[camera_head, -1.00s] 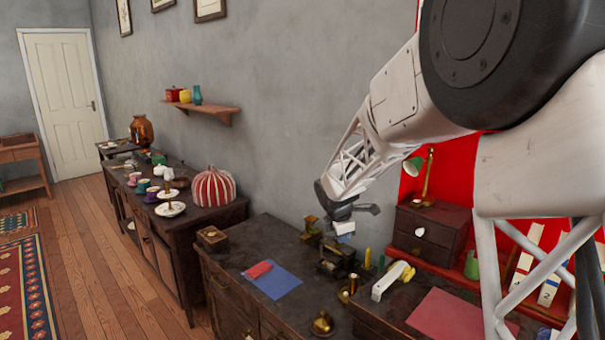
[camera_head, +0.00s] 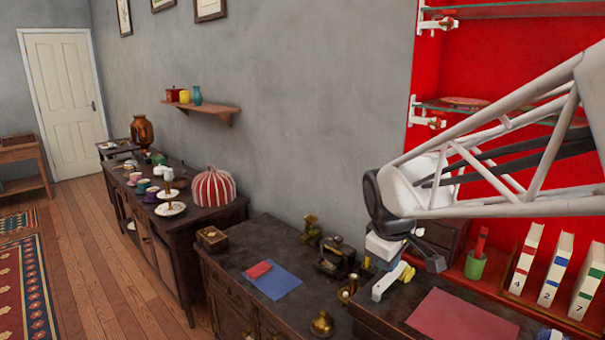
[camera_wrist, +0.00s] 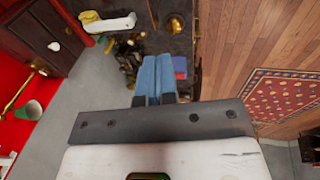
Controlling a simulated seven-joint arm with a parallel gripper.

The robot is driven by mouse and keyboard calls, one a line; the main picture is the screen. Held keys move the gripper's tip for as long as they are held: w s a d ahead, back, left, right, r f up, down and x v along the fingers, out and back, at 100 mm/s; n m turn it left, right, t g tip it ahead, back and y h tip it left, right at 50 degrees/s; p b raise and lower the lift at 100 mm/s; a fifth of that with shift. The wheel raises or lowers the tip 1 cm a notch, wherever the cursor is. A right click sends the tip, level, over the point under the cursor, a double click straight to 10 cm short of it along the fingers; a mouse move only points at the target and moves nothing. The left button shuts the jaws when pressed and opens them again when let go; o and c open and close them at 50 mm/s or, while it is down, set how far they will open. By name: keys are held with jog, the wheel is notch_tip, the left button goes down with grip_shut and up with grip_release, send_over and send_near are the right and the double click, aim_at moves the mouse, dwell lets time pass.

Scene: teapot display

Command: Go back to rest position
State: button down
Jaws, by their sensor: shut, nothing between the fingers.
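My gripper (camera_wrist: 155,62) shows in the wrist view with its two blue fingers together and nothing between them. In the head view its pale hand (camera_head: 383,247) hangs below my wrist, over the near end of the dark workbench (camera_head: 240,265). Its fingertips are hard to make out there. My arm comes in from the right, bent, in front of the red alcove (camera_head: 430,70).
A white curved tool (camera_head: 388,281) with a yellow part lies close below the hand. A brass-and-black device (camera_head: 337,258), a blue sheet (camera_head: 275,281) and a red mat (camera_head: 460,317) are on the worktops. Glass shelves (camera_head: 490,9) and numbered books (camera_head: 552,270) are at right.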

jog(key=s+d+f+m+y, duration=0.1)
jog(key=s+m, duration=0.8)
jog(key=s, duration=1.2)
jog(key=shift+s+f, duration=0.2)
jog(key=shift+f, duration=0.05)
